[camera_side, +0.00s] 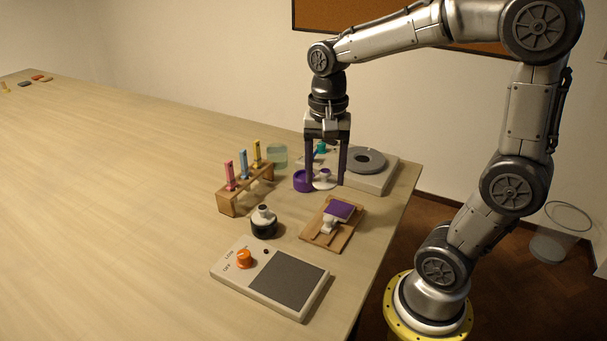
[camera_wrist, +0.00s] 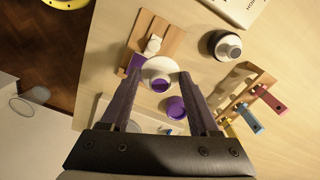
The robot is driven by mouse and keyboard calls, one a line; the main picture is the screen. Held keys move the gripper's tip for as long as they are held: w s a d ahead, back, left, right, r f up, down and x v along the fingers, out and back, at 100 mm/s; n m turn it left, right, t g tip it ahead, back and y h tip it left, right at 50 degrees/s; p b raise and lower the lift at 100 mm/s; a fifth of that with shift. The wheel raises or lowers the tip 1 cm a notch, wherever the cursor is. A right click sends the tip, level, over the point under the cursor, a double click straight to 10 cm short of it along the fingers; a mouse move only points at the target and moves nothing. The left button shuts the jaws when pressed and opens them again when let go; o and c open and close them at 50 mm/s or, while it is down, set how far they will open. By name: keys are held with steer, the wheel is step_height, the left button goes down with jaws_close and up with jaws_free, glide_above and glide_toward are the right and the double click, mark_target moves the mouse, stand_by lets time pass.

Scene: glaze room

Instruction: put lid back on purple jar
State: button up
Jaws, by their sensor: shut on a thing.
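The lid (camera_side: 324,184) is a pale disc with a purple knob; it also shows in the wrist view (camera_wrist: 149,80). My gripper (camera_side: 325,183) is shut on it, one purple finger on each side of its rim. The fingers also show in the wrist view (camera_wrist: 162,72). The purple jar (camera_side: 302,182) stands on the table just left of the held lid in the side view. In the wrist view the jar (camera_wrist: 177,108) is between the fingers, below the lid and apart from it in the picture. Whether the lid touches the table is unclear.
A wooden board (camera_side: 318,236) with a purple-topped tool lies in front. A device with a grey disc (camera_side: 364,160) is behind.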

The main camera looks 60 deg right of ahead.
steer(key=w+d+r+n, duration=0.1)
steer(key=w+d+r, duration=0.1)
steer(key=w+d, duration=0.6)
steer(key=shift+m, duration=0.5)
steer(key=shift+w+d+f, duration=0.45)
steer(key=shift+d+f, duration=0.1)
steer(key=shift+f, duration=1.05)
steer(key=shift+w+d+f, duration=0.5)
steer(key=shift+d+f, duration=0.05)
steer(key=shift+f, duration=1.05)
steer(key=shift+w+d+f, duration=0.45)
steer(key=shift+d+f, duration=0.1)
steer(key=shift+f, duration=1.05)
steer(key=shift+f, duration=0.15)
steer(key=o, duration=1.4)
steer(key=shift+o, duration=0.3)
